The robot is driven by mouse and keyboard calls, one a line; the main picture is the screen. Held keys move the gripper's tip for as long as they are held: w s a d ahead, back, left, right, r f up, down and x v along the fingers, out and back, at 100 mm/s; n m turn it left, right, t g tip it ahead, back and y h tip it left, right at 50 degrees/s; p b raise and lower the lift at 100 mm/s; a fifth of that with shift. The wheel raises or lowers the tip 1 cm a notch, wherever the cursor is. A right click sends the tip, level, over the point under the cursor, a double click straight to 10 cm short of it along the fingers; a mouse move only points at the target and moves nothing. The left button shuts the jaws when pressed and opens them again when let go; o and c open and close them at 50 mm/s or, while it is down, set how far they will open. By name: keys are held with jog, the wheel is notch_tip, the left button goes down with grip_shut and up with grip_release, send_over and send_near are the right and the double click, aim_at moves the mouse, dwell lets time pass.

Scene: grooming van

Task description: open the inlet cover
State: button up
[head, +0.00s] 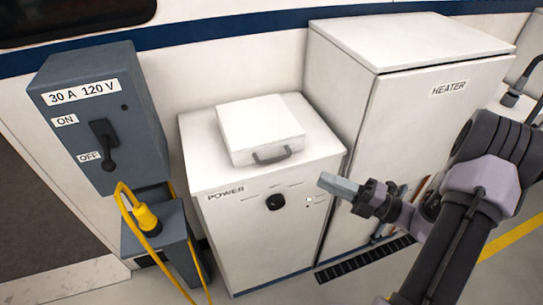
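A white, box-shaped cover (262,127) with a grey handle (271,154) on its front edge lies flat on top of the white POWER cabinet (264,225). It looks like the inlet cover and appears closed; nothing beneath it shows. My gripper (338,186) is at the cabinet's front right in the head view, to the right of and lower in the picture than the handle. It is apart from the handle. The fingers are seen nearly side-on, so I cannot tell whether they are open or shut. Nothing held is visible.
A blue-grey switch box (103,115) marked 30 A 120 V stands at the left, its lever near OFF. A yellow plug and cable (147,219) sit on a blue-grey stand (166,240) below it. A taller HEATER cabinet (400,110) stands behind my arm. A dark floor grate (365,258) lies in front.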

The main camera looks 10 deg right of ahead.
aim_at(273, 160)
jog(key=b+x, duration=0.3)
jog(key=x, duration=1.2)
jog(key=shift+w+a, duration=0.15)
jog(key=shift+a, duration=0.2)
grip_shut()
dwell(0.4)
